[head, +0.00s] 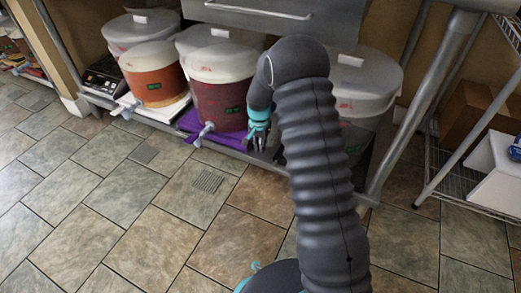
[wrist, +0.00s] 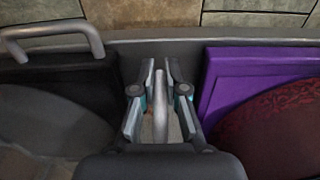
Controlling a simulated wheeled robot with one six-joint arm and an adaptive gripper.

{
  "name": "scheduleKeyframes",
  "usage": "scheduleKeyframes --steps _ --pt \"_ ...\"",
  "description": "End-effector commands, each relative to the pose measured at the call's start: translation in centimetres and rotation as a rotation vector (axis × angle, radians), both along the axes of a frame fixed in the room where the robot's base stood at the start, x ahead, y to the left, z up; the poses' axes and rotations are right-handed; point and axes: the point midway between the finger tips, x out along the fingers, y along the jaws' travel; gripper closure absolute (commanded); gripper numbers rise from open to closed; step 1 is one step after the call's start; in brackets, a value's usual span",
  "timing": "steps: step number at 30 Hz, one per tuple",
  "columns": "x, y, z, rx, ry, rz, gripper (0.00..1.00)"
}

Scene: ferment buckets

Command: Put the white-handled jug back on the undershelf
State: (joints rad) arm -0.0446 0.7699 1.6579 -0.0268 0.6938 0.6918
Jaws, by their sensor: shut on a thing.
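My gripper (head: 258,136) is low at the front of the undershelf (head: 228,150), between the red-filled bucket and the far-right bucket. In the wrist view my gripper (wrist: 160,78) is shut on an upright pale bar, which looks like the white handle of the jug (wrist: 161,110). The handle runs lengthwise between the two fingers. The jug's body cannot be made out; in the head view my arm hides that spot. Whether the jug touches the shelf cannot be told.
A red-filled bucket (head: 219,95) stands on a purple mat (head: 213,143), left of my gripper. An amber bucket (head: 153,75) is farther left. A pale-lidded bucket (head: 362,80) is on the right. A grey bar handle (wrist: 50,38) shows in the wrist view. Open tiled floor lies in front.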

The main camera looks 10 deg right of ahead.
Motion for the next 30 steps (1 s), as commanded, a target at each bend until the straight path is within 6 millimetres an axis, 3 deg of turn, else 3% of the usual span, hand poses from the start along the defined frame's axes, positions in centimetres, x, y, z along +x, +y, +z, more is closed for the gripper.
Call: scheduleKeyframes --steps 3,14,15,18,30 --pt "-0.02 -0.03 -1.57 0.0 0.001 0.0 1.0" --pt "0.0 -0.02 -1.91 -0.001 -0.001 0.0 1.0" --pt "0.0 -0.02 -1.93 -0.001 -0.001 0.0 0.86" --pt "0.0 -0.02 -1.85 -0.001 -0.001 0.0 0.63" --pt "0.02 0.02 -1.11 0.0 -0.002 0.0 0.63"
